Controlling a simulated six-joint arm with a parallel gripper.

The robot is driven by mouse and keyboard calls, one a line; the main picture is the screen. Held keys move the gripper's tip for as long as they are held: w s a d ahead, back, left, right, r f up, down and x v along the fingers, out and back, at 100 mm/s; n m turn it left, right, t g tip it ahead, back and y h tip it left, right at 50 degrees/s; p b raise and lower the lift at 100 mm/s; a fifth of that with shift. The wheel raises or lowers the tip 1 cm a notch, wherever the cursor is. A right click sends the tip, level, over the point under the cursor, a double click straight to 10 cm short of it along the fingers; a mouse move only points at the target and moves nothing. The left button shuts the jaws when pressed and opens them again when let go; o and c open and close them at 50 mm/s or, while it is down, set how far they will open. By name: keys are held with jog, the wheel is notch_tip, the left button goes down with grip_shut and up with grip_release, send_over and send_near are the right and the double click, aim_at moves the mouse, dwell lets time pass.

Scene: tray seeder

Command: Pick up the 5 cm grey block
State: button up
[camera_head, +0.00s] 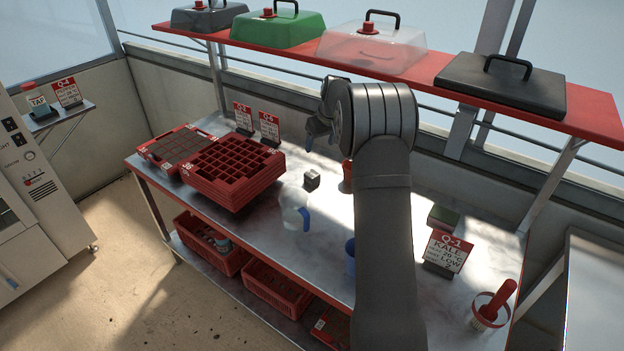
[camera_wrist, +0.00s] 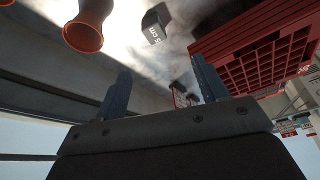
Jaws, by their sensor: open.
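The grey block (camera_head: 311,180) stands on the metal table near the middle, with a dark top and a pale side. In the wrist view the block (camera_wrist: 155,24) is near the top middle, with "5 CM" lettering on its pale face. My gripper (camera_head: 313,140) is above and behind the block in the head view, apart from it and partly hidden by my arm. In the wrist view its two fingers (camera_wrist: 161,82) are spread wide with nothing between them. The block lies beyond the fingertips.
A red seed tray stack (camera_head: 235,170) is left of the block. A clear jug with a blue handle (camera_head: 295,208) stands in front of it. An orange-red pot (camera_head: 347,177) is close on its right. Sign cards (camera_head: 269,126) stand behind. A red shelf (camera_head: 440,75) overhangs the back.

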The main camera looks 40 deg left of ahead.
jog(key=w+f+n+y, duration=0.1)
jog(key=w+f+n, duration=0.1)
jog(key=w+f, duration=0.15)
send_near(314, 175)
jog(key=x, duration=0.5)
jog(key=shift+w+f, duration=0.2)
jog(key=shift+w, duration=0.25)
jog(key=shift+s+x, duration=0.2)
jog(key=shift+x, duration=1.1)
jog(key=shift+s+x, duration=0.2)
jog(key=shift+x, duration=1.15)
jog(key=c, duration=1.1)
jog(key=shift+c, duration=0.2)
jog(key=shift+r, duration=0.1)
